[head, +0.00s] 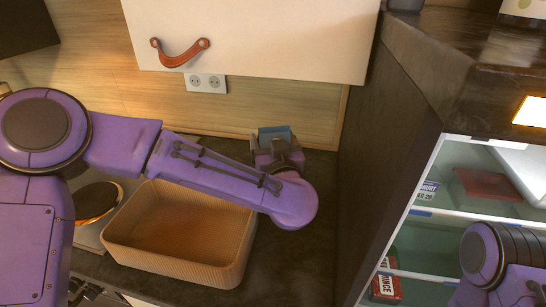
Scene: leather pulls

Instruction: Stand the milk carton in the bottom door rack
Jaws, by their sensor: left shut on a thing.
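My left gripper (276,150) is behind the bend of my left forearm, above the dark counter near the wooden back wall. It is shut on a small blue thing (274,132), of which only a part shows above the fingers. I cannot tell from this view whether it is the milk carton. No other carton is plain to see. My right arm shows at the lower right in front of the fridge (432,212), but its gripper is out of view. The bottom door rack is not in view.
A ribbed tan bin (180,262) stands on the counter (290,265) under my left arm. A cream cabinet front (260,35) with a leather pull (180,54) hangs above. The fridge's dark side panel (385,130) rises right of the counter. Its shelves hold a red box (386,288) and a dark red container (488,186).

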